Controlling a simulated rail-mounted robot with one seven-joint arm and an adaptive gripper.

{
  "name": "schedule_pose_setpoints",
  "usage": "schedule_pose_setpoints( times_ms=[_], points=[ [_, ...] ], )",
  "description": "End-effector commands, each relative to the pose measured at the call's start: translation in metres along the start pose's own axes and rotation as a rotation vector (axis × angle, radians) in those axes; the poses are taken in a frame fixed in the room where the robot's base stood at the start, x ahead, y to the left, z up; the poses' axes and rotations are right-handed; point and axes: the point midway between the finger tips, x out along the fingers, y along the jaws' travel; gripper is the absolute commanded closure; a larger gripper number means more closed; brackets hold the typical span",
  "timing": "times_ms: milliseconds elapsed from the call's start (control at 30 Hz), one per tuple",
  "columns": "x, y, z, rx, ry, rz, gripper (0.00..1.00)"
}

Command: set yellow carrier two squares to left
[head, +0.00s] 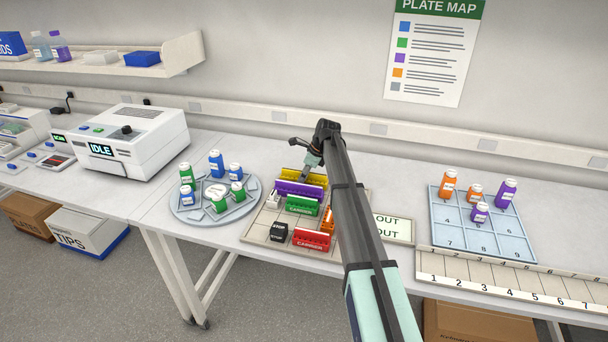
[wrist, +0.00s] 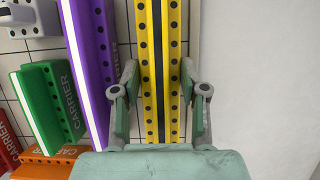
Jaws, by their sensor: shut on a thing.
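The yellow carrier (head: 306,175) lies along the back edge of the beige gridded board (head: 255,228) in the head view. It is a long bar with dark holes and fills the middle of the wrist view (wrist: 148,60). My gripper (head: 312,160) is at the yellow carrier from above. In the wrist view my gripper's fingers (wrist: 160,100) are on both sides of it, shut on it. Whether it is lifted off the board I cannot tell. The purple carrier (head: 297,189) lies just in front of it, close alongside.
Green (head: 303,206) and red (head: 311,239) carriers, an orange carrier (head: 327,218), a black block (head: 279,232) and a white block (head: 273,201) stand on the board. A round rack (head: 214,214) of bottles is at left. An OUT sign (head: 393,229) lies at right.

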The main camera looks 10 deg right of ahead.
Motion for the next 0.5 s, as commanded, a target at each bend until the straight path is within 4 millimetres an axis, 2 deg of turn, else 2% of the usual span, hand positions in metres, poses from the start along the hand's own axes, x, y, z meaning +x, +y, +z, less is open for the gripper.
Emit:
schedule_pose_setpoints(
  times_ms=[367,400,467,500],
  points=[
    [0.0044,0.0001,-0.0018,0.000,0.000,0.000,1.00],
    [0.0053,0.0001,-0.0022,0.000,0.000,0.000,0.53],
    [0.0050,0.0001,-0.0020,0.000,0.000,0.000,0.32],
    [0.0049,0.0001,-0.0020,0.000,0.000,0.000,0.32]
  ],
)
